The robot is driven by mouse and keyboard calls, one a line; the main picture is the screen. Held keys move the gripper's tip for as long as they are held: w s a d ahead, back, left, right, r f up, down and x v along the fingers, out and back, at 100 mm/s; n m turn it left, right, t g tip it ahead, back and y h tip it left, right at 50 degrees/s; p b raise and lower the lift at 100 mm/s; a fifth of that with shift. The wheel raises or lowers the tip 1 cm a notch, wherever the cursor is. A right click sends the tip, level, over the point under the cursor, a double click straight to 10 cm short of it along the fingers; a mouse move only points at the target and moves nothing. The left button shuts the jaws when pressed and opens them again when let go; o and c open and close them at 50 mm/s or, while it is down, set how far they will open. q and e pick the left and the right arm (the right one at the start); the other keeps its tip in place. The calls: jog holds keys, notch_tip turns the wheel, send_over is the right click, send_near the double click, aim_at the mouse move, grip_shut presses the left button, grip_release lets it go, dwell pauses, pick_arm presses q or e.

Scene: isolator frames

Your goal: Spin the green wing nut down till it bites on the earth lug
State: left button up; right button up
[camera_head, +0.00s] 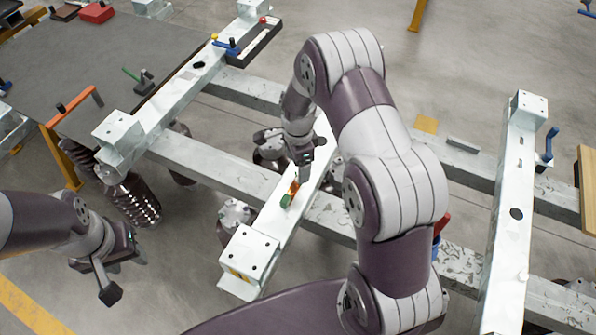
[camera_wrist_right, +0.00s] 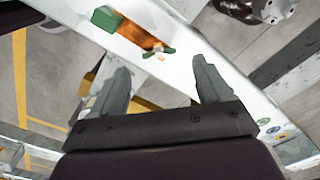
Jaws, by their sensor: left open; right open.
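In the right wrist view a small green wing nut (camera_wrist_right: 168,50) with a pale centre sits at one end of an orange-copper strip (camera_wrist_right: 134,36) on a white beam. A green block (camera_wrist_right: 107,18) covers the strip's other end. I cannot make out the earth lug as a separate part. My right gripper (camera_wrist_right: 160,66) is open, its fingers either side of the nut's line and apart from it. In the head view the right gripper (camera_head: 303,172) hangs over the beam near the strip (camera_head: 294,187) and green block (camera_head: 286,201). My left gripper (camera_head: 108,278) is open and empty at lower left.
The white beam (camera_head: 262,216) ends in a raised block (camera_head: 248,252) with bolt holes. Crossbeams (camera_head: 200,163) run beneath it. A grey table (camera_head: 70,75) stands at upper left. Another white beam (camera_head: 508,190) with a blue-handled clamp (camera_head: 549,143) is at right.

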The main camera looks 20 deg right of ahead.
notch_tip(320, 180, up, 8)
jog(key=shift+f, duration=0.1)
dwell(0.4)
